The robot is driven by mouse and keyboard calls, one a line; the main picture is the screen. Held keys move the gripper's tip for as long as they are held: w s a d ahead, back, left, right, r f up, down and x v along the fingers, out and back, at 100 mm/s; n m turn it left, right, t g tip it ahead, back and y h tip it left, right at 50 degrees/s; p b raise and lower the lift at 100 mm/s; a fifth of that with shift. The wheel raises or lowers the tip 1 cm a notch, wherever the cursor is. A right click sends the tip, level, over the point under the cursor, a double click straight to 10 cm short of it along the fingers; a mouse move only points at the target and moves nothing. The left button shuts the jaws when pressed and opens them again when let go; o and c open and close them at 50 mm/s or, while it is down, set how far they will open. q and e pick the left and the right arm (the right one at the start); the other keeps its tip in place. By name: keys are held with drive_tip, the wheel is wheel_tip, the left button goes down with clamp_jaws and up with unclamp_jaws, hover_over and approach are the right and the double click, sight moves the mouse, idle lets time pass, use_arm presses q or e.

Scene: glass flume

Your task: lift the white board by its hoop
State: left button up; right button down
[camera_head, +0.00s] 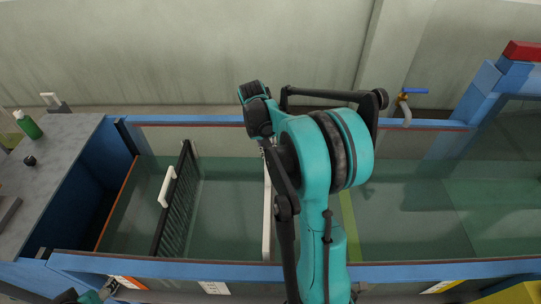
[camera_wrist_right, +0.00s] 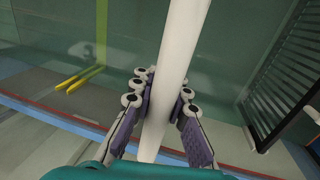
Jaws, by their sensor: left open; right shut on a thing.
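The white board (camera_head: 267,220) stands upright across the flume and shows edge-on as a narrow white strip, partly hidden behind my right arm. In the right wrist view it is a long white bar (camera_wrist_right: 177,60) running between the fingers of my right gripper (camera_wrist_right: 165,92). That gripper is shut on it, with finger pads on both sides. I cannot make out the hoop apart from the board. In the head view my right gripper is hidden by its own arm. My left gripper (camera_head: 108,287) is open and empty at the lower left, mostly cut off by the frame.
A black slatted screen (camera_head: 176,205) with a white handle (camera_head: 166,187) stands left of the board. Blue flume rails (camera_head: 400,270) run front and back. A grey counter (camera_head: 55,160) at the left holds a green bottle (camera_head: 27,124). A blue-handled tap (camera_head: 405,105) is behind.

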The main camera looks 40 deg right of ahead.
drive_tip(key=shift+r+p, duration=2.2)
drive_tip(key=shift+r, duration=1.2)
